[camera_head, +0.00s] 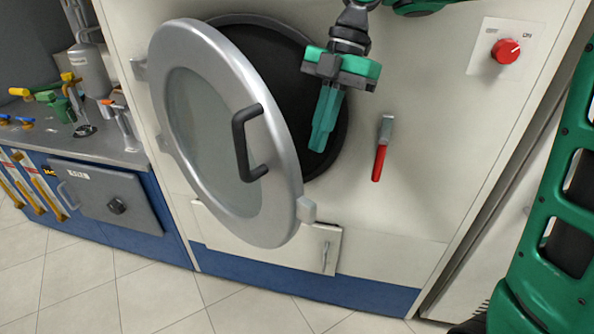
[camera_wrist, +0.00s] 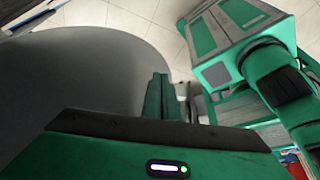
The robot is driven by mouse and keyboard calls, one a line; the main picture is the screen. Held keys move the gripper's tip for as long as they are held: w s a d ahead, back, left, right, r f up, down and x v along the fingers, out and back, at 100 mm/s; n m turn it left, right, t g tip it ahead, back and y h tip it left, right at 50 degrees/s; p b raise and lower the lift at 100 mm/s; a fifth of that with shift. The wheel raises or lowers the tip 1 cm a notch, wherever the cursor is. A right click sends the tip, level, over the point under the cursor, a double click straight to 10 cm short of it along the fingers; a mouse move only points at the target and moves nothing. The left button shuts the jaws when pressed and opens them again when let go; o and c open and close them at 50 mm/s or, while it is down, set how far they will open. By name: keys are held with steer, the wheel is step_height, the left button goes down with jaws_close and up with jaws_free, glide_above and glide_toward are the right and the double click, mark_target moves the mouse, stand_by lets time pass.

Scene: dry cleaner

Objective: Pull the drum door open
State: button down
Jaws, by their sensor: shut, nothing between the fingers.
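The drum door (camera_head: 215,130) is a round silver-rimmed door with a glass window, in the head view. It is hinged on its left and stands partly open, swung out from the dark drum opening (camera_head: 275,75). Its black bar handle (camera_head: 240,145) is on the right part of its face. My gripper (camera_head: 320,145) is shut and empty, pointing down in front of the right side of the opening. It is right of the door's free edge and apart from the handle. In the wrist view, the shut fingers (camera_wrist: 160,95) show beside a large grey curved surface that I cannot identify surely.
A lever with a red grip (camera_head: 379,160) sits right of the opening, and a red knob (camera_head: 506,51) is at upper right. A small lower hatch (camera_head: 325,250) is below the door. A counter (camera_head: 95,145) with bottles and tools stands at left. Tiled floor in front is clear.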

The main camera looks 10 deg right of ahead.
steer(key=shift+s+a+f, duration=0.65)
steer(key=shift+a+f, duration=0.1)
steer(key=shift+f, duration=0.2)
steer(key=shift+s+a+f, duration=0.7)
steer(key=shift+a+f, duration=0.1)
steer(key=shift+f, duration=0.1)
steer(key=shift+s+a+f, duration=0.65)
steer(key=shift+a+f, duration=0.1)
steer(key=shift+f, duration=0.2)
